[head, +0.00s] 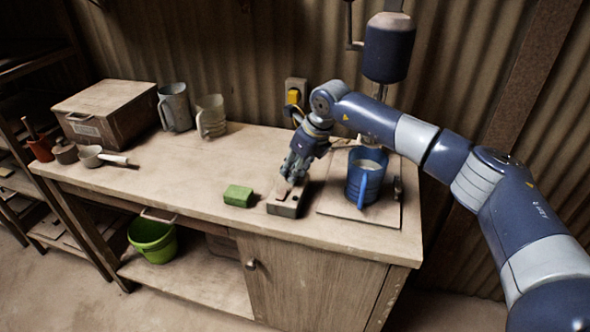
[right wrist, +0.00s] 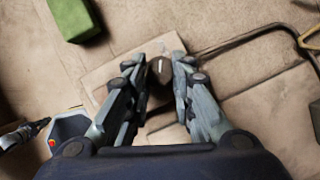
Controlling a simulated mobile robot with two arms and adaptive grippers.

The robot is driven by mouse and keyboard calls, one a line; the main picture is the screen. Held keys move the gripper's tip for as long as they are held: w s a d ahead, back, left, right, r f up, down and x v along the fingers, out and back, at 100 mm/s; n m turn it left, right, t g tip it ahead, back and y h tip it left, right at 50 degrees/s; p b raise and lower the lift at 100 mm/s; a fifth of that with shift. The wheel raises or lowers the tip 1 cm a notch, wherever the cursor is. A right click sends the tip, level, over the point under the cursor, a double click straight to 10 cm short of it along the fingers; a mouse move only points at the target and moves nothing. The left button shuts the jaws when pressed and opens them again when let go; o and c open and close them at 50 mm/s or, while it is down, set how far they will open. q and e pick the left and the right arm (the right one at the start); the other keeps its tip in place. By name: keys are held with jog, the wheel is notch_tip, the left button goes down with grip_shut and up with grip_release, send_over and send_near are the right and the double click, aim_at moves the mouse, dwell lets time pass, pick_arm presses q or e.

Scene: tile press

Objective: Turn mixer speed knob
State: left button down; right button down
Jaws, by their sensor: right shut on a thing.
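The small speed control box (head: 284,208) sits on the workbench left of the mixing board. My right gripper (head: 294,180) points down over it, shut on the knob, which the fingers hide in the head view. In the right wrist view the dark round knob (right wrist: 160,68) is between the two fingertips of the right gripper (right wrist: 160,75), on the pale top of the control box (right wrist: 112,58). The mixer's dark motor (head: 388,48) hangs above a blue pitcher (head: 354,184). My left gripper is not in view.
A green block (head: 238,196) lies just left of the control box and also shows in the wrist view (right wrist: 73,18). The pitcher stands on a board (head: 340,206) at right. A yellow plug (head: 293,97) is on the wall.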

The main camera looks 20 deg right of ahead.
dwell(0.3)
jog(key=c, duration=1.3)
grip_release()
jog(key=shift+c, duration=0.2)
jog(key=v, duration=1.2)
jog(key=shift+w, duration=0.1)
